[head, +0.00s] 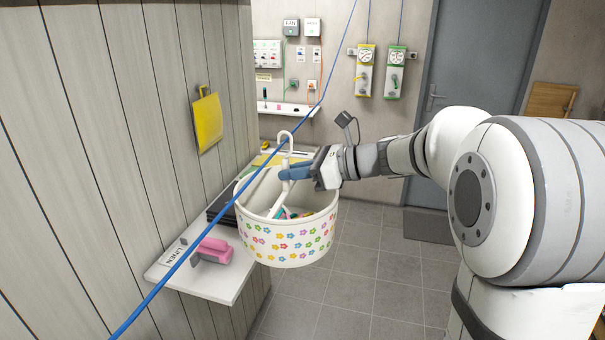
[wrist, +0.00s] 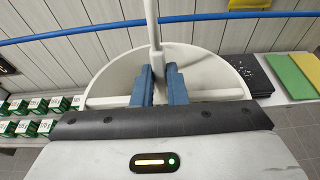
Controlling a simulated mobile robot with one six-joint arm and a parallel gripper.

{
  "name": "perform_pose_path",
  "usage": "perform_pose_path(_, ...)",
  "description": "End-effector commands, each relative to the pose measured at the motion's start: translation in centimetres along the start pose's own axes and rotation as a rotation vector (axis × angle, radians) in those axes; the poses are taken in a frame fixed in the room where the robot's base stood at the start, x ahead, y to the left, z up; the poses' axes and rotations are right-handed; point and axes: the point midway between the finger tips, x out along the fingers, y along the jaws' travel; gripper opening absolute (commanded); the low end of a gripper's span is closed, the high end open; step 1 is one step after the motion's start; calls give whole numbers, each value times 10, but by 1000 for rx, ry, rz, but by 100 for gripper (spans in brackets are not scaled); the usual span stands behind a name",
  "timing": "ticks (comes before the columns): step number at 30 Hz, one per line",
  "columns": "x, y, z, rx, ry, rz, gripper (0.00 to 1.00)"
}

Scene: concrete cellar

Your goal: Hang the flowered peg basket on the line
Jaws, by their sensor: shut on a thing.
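The flowered peg basket (head: 290,244) is white with coloured flowers and hangs upright from my gripper (head: 291,173). My gripper is shut on the white stem above the basket's crossbar; the wrist view shows the blue fingers (wrist: 160,82) on either side of it. The stem rises to a curved hook (head: 287,134). The blue line (head: 180,260) slants across the head view and passes in front of the basket's left rim, close to the hook. I cannot tell whether hook and line touch.
A yellow object (head: 208,120) hangs on the wall. Green-and-white boxes (wrist: 38,105) show left in the wrist view. The tiled floor (head: 370,275) is clear.

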Motion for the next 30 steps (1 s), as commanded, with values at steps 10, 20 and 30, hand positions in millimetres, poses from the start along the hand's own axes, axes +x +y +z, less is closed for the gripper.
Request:
perform_pose_path(10,21,0,-6,0,0,0,0)
perform_pose_path(20,25,0,-18,0,-1,1,0)
perform_pose_path(30,25,0,-19,-1,-1,1,0)
